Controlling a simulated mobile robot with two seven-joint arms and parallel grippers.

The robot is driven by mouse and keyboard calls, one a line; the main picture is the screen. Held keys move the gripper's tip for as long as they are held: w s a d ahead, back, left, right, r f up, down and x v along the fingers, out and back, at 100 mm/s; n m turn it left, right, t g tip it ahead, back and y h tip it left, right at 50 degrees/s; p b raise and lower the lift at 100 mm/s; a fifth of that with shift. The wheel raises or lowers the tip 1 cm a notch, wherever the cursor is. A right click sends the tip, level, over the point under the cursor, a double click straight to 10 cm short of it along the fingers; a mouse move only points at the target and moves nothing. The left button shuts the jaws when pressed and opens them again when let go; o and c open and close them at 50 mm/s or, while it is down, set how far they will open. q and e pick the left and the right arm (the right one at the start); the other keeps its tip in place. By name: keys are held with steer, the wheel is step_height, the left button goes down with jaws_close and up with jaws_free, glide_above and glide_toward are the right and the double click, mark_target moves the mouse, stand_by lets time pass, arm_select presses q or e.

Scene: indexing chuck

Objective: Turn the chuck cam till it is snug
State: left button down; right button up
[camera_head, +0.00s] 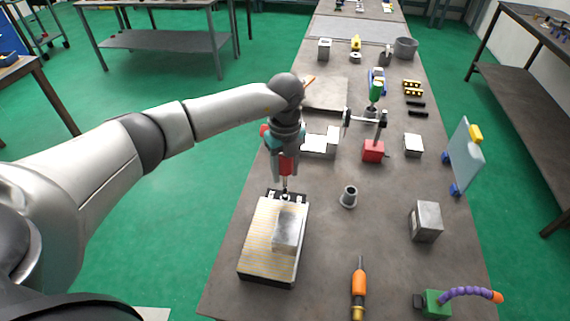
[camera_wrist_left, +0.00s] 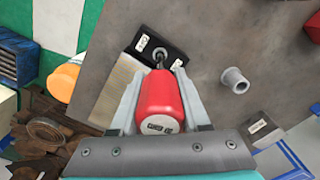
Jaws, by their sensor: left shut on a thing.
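The chuck (camera_head: 258,240) is a flat block with a striped top and dark sides, lying near the table's left edge. A grey metal block (camera_head: 290,230) sits on its top. The cam (camera_head: 285,196) is at the chuck's far dark end, between two pale labels; the left wrist view shows that end (camera_wrist_left: 174,54) too. My left gripper (camera_head: 286,172) is above it, shut on the red handle of a tool (camera_wrist_left: 160,98). The tool's dark shaft points down to the cam and its tip appears to be at it; how deep it sits is hidden. My right gripper is not in view.
A grey flanged bushing (camera_head: 348,197) stands right of the chuck. Further right are a metal block (camera_head: 426,222) and an orange-handled screwdriver (camera_head: 359,287). A red-based stand (camera_head: 373,151) is beyond. The table is bare between the chuck and the bushing.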

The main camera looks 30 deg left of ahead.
arm_select(q)
steer(key=n+p, duration=0.2)
steer(key=n, duration=0.1)
steer(key=shift+r, duration=0.1)
steer(key=shift+n, duration=0.4)
steer(key=n+p, duration=0.2)
steer(key=shift+n, duration=0.6)
steer(key=shift+p, duration=0.5)
steer(key=shift+f+b, duration=0.6)
steer(key=shift+f, duration=0.35)
